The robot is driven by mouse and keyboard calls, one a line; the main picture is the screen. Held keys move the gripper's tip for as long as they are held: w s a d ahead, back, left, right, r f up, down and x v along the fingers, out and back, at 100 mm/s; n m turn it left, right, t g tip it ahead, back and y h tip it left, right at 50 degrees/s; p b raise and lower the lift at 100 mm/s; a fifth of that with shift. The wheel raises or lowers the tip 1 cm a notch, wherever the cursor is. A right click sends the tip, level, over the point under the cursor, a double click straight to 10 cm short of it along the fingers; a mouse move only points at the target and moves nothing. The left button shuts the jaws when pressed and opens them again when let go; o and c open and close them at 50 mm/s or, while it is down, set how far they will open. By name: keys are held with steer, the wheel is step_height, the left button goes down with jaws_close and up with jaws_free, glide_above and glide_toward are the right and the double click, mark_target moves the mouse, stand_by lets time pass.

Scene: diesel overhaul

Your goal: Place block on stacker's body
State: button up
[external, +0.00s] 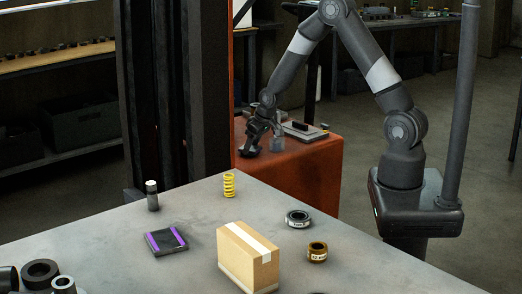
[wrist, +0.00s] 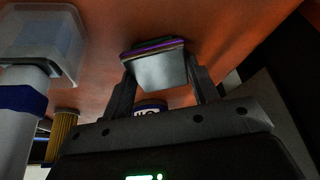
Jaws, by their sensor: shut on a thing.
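My gripper (external: 262,135) is over the top of the orange stacker's body (external: 315,172) in the external view. In the wrist view my gripper (wrist: 162,85) is shut on a grey block (wrist: 160,72) with a purple stripe along its far edge. The block sits between the fingertips, against a backdrop of the orange surface (wrist: 235,35). I cannot tell whether the block touches that surface. In the external view the held block is small and dark under the fingers and hard to make out.
A translucent container (wrist: 42,32) is left of the block. A flat tray with a dark item (external: 304,131) lies on the stacker. The dark mast (external: 172,90) stands to the left. The grey table (external: 195,205) holds a carton (external: 245,258), a yellow spring (external: 229,185) and a purple-striped black pad (external: 166,241).

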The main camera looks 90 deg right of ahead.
steer(key=o, duration=1.1)
steer(key=shift+f, duration=0.1)
steer(key=s+a+r, duration=0.2)
steer(key=a+r, duration=0.1)
steer(key=r, duration=0.3)
steer(key=s+a+r+n, duration=0.1)
steer(key=s+a+r, duration=0.1)
steer(key=a+r, duration=0.35)
steer(key=s+a+r, duration=0.2)
steer(key=s+r, duration=0.1)
steer(key=r, duration=0.5)
steer(key=s+a+r+n+y, duration=0.1)
steer(key=s+a+r, duration=0.4)
steer(key=s+a, duration=0.3)
steer(key=s+a+r+n+t, duration=0.1)
steer(key=s+a+r+n, duration=0.1)
steer(key=s+a+r, duration=0.4)
steer(key=shift+s+a+t+y, duration=0.35)
steer(key=shift+s+a, duration=1.25)
steer(key=shift+s, duration=0.9)
